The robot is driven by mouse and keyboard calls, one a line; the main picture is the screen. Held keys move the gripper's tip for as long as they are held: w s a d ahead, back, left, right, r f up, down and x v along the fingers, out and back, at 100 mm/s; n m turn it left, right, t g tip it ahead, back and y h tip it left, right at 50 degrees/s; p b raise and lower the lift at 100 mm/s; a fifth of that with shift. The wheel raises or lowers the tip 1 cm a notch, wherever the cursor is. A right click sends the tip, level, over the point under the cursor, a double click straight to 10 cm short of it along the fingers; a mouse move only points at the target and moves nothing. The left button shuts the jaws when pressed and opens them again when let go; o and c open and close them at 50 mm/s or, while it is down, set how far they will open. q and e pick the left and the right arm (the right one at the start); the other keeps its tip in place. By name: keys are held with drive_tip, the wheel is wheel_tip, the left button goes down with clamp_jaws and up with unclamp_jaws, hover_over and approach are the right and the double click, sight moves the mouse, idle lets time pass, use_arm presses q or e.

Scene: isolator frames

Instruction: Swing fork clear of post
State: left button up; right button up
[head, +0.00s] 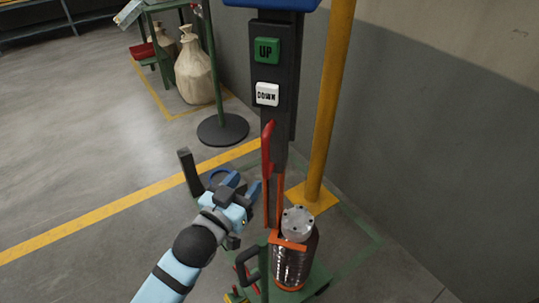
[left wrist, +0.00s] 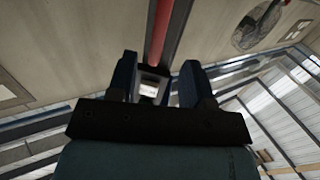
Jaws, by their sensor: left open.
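A yellow post (head: 329,105) stands upright on a yellow base plate. Left of it is a dark column (head: 283,135) with a green UP button (head: 267,50) and a white DOWN button (head: 267,94). A red upright bar (head: 267,155) stands in front of the column; I cannot tell for sure which part is the fork. My left gripper (head: 241,184) is open and empty, just left of the red bar, its fingers pointing toward the column. In the left wrist view a red bar (left wrist: 160,30) shows beyond and between the open fingers (left wrist: 158,80). My right gripper is not in view.
A metal cylinder with an orange band (head: 293,255) stands on a green base (head: 315,278) at the column's foot. A dark upright piece (head: 189,172) rises left of my gripper. A round-footed stand (head: 222,129) and tan sack (head: 195,70) are behind. Floor at left is clear.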

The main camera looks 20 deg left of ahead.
sight(263, 161)
use_arm(q)
drive_tip(key=w, duration=0.3)
drive_tip(key=w+d, duration=0.1)
drive_tip(key=w, duration=0.3)
drive_tip(key=w+d, duration=0.1)
drive_tip(key=w, duration=0.3)
drive_tip(key=shift+w+d, duration=0.15)
drive_tip(key=shift+c, duration=0.4)
clamp_jaws()
